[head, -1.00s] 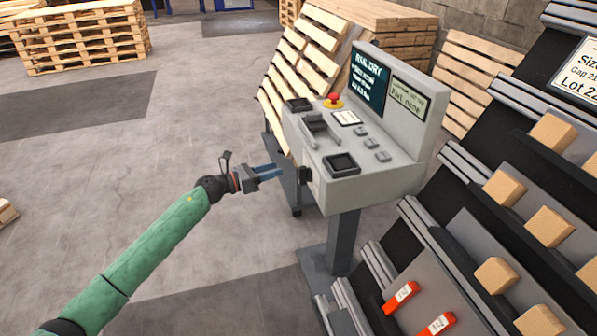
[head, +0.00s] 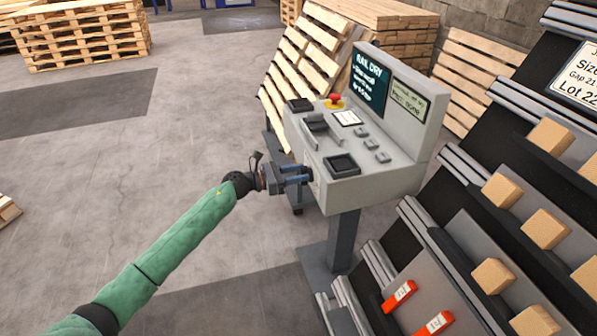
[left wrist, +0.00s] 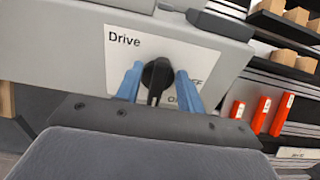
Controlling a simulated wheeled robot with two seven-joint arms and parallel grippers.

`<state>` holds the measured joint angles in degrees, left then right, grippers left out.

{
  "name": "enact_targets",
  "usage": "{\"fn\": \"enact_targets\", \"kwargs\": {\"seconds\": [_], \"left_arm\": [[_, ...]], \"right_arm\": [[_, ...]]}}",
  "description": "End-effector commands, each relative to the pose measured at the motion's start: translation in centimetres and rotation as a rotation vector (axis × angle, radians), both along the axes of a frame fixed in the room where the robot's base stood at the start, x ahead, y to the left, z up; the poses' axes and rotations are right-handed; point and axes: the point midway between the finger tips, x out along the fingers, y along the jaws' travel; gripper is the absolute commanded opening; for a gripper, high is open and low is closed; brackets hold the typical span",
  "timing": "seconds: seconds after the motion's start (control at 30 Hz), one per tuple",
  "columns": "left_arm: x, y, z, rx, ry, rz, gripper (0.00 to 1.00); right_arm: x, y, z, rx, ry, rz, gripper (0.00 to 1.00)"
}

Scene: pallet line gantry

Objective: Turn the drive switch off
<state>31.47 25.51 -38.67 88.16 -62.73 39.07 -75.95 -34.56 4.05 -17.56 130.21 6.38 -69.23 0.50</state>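The drive switch (left wrist: 157,76) is a black rotary knob on a white label plate (left wrist: 120,45) marked "Drive", on the side of the grey control console (head: 375,185). Its pointer end faces down in the left wrist view, towards a partly hidden word starting with "O"; "FF" shows at right, partly covered by a finger. My left gripper (head: 303,174) is at the console's side. In the left wrist view its two blue fingers stand open on either side of the knob, with a small gap at each side. In the head view the gripper hides the knob. My right gripper is not in view.
The console top carries a red mushroom button (head: 335,99), a lever and several small buttons, with a screen (head: 369,80) behind. A sloped rack (head: 480,190) with boxes and red items stands close on the right. Pallets (head: 305,55) lean behind.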

Motion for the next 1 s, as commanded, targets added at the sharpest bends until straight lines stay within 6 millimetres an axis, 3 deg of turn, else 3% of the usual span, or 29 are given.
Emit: {"fn": "enact_targets", "kwargs": {"seconds": [0.33,0.53,1.0], "left_arm": [[0.12,-0.4,-0.01,0.0,0.001,0.0,0.38],[0.13,-0.39,0.0,0.0,0.001,0.0,0.01],[0.3,-0.29,0.06,-0.027,0.08,0.001,0.0]], "right_arm": [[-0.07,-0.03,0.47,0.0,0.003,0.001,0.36],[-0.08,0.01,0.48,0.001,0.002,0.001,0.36],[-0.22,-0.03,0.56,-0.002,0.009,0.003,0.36]]}}
